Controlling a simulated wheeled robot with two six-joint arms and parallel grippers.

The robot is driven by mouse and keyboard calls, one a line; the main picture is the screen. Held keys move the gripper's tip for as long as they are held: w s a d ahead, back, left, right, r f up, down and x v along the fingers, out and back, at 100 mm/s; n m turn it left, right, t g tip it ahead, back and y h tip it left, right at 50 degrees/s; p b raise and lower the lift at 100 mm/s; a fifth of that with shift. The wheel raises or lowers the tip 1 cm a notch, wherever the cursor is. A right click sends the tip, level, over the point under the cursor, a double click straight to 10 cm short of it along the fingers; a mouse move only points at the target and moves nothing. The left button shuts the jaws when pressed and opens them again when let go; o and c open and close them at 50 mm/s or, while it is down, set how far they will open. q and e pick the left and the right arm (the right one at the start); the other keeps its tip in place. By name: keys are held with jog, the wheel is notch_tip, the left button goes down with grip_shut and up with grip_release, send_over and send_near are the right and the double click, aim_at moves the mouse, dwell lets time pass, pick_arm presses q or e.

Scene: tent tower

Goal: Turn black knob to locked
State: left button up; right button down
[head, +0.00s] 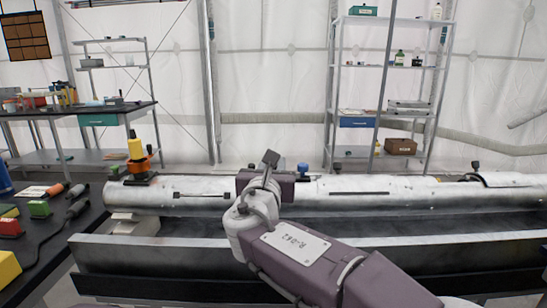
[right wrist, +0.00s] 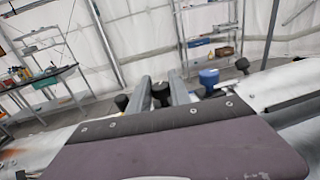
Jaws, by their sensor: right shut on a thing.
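My right gripper (right wrist: 160,92) reaches over the metal pipe, and its two grey fingers are shut on a black knob (right wrist: 161,89) in the right wrist view. The knob shows between the fingers. In the head view my purple and white right arm comes in from the lower right, and its wrist hides the fingers and most of the held knob. A blue knob (head: 302,169) stands just right of the wrist on the far side of the pipe; it also shows in the right wrist view (right wrist: 208,78). The knob's lock markings cannot be seen. My left gripper is not in view.
The long silver pipe (head: 400,185) lies across a grey trough (head: 180,252). Another black knob (head: 475,165) stands at its right, and a yellow and black device (head: 137,150) at its left. A black table (head: 75,245) with tools is at left; shelves (head: 345,90) stand behind.

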jog(key=shift+r+m+g+h+p, duration=0.1)
jog(key=shift+m+g+h+p, duration=0.3)
jog(key=shift+m+h+p, duration=0.9)
jog(key=shift+h, duration=0.3)
jog(key=c, duration=1.2)
grip_release()
jog(key=shift+d, duration=0.1)
